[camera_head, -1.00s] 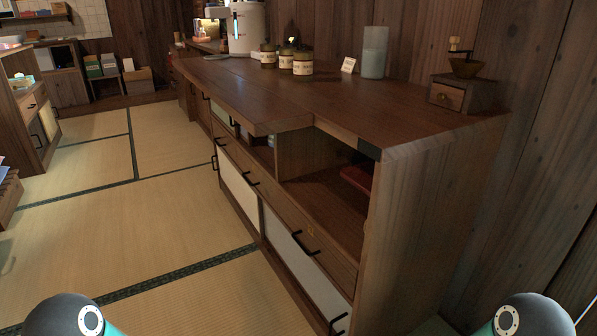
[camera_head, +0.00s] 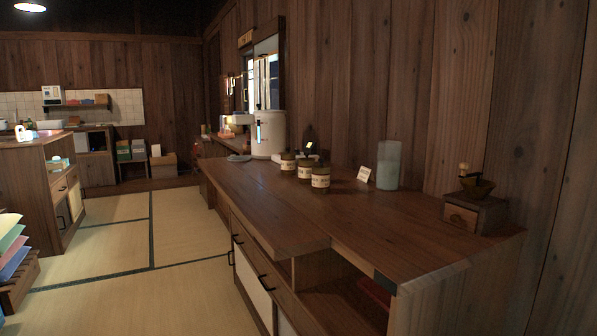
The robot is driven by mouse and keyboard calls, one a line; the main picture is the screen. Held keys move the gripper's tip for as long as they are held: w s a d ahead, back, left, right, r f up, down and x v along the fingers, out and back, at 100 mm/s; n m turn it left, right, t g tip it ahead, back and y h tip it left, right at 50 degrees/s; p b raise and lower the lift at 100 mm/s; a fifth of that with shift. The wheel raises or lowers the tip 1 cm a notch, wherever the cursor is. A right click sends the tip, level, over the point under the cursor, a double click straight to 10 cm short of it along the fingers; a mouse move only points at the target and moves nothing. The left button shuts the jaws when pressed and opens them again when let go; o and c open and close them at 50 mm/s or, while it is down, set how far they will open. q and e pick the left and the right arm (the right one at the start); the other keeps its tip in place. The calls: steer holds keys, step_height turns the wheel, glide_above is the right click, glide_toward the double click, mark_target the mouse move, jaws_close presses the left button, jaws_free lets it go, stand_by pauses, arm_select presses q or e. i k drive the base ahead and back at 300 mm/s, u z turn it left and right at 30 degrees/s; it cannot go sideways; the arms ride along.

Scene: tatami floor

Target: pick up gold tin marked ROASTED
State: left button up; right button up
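Three small tins or jars with pale labels stand together on the wooden counter: a left one (camera_head: 287,162), a middle one (camera_head: 304,169) and a front one (camera_head: 320,178). They look dark gold or olive. Their lettering is too small to read, so I cannot tell which one is marked ROASTED. Neither of my grippers shows in the head view.
The long wooden counter (camera_head: 260,212) runs away along the right wall. On it are a small white sign (camera_head: 364,174), a frosted cylinder (camera_head: 388,166), a wooden coffee grinder (camera_head: 474,209) and a large white canister (camera_head: 268,134). The tatami floor (camera_head: 180,215) at left is clear.

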mark_target(320, 178)
steer(key=k, duration=1.65)
steer(key=u, duration=1.15)
steer(key=i, duration=4.25)
steer(key=z, duration=0.6)
